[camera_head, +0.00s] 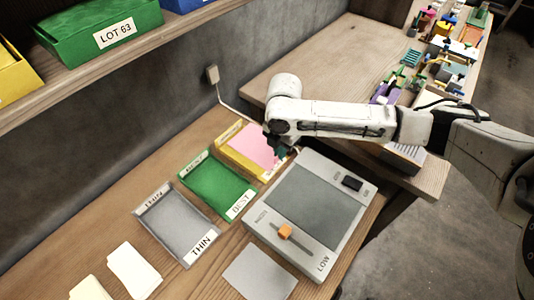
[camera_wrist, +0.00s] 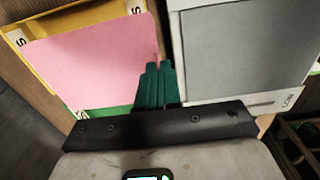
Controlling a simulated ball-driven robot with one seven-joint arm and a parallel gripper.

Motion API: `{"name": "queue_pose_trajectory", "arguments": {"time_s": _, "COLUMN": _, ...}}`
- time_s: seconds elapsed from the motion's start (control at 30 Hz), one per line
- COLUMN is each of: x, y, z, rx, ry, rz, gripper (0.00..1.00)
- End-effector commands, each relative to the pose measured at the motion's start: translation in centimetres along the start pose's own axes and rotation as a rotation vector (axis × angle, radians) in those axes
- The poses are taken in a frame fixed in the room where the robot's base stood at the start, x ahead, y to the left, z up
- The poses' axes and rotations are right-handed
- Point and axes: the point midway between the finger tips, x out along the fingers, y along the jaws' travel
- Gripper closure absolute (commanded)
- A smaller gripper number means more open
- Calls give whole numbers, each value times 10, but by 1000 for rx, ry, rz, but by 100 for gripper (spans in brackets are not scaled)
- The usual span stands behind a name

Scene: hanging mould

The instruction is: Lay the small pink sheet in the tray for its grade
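The small pink sheet (camera_head: 252,147) lies over the yellow tray (camera_head: 228,133), turned a little against it and covering much of its floor and labels. In the wrist view the pink sheet (camera_wrist: 90,62) reaches past the tray's right side to my fingertips. My gripper (camera_head: 279,150) is low at the sheet's right edge. Its green fingers (camera_wrist: 157,68) are close together and appear shut on that edge. The yellow tray (camera_wrist: 68,16) shows around the sheet; its label is mostly hidden. The green tray (camera_head: 207,187) reads BEST and the grey tray (camera_head: 177,222) reads THIN; both look empty.
A grey sheet (camera_head: 260,274) and white sheets (camera_head: 133,270) lie in front. A shelf with a green LOT 63 box (camera_head: 100,30) overhangs at upper left.

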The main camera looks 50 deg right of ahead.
Motion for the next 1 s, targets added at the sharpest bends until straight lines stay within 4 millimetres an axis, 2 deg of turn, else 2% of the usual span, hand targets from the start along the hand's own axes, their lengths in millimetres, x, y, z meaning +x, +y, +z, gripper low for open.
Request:
{"name": "queue_pose_trajectory", "arguments": {"time_s": 0.03, "x": 4, "y": 10, "z": 2, "rx": 1, "ry": -1, "rz": -2, "gripper": 100}}
{"name": "queue_pose_trajectory", "arguments": {"time_s": 0.2, "x": 32, "y": 31, "z": 8, "rx": 0, "ry": 0, "rz": -3, "gripper": 100}}
{"name": "queue_pose_trajectory", "arguments": {"time_s": 0.4, "x": 53, "y": 48, "z": 14, "rx": 1, "ry": 0, "rz": -1, "gripper": 100}}
{"name": "queue_pose_trajectory", "arguments": {"time_s": 0.63, "x": 64, "y": 56, "z": 16, "rx": 1, "ry": 0, "rz": -2, "gripper": 100}}
{"name": "queue_pose_trajectory", "arguments": {"time_s": 0.83, "x": 90, "y": 55, "z": 16, "rx": 2, "ry": 1, "rz": -1, "gripper": 100}}
{"name": "queue_pose_trajectory", "arguments": {"time_s": 1.0, "x": 94, "y": 55, "z": 16, "rx": 0, "ry": 1, "rz": 0, "gripper": 100}}
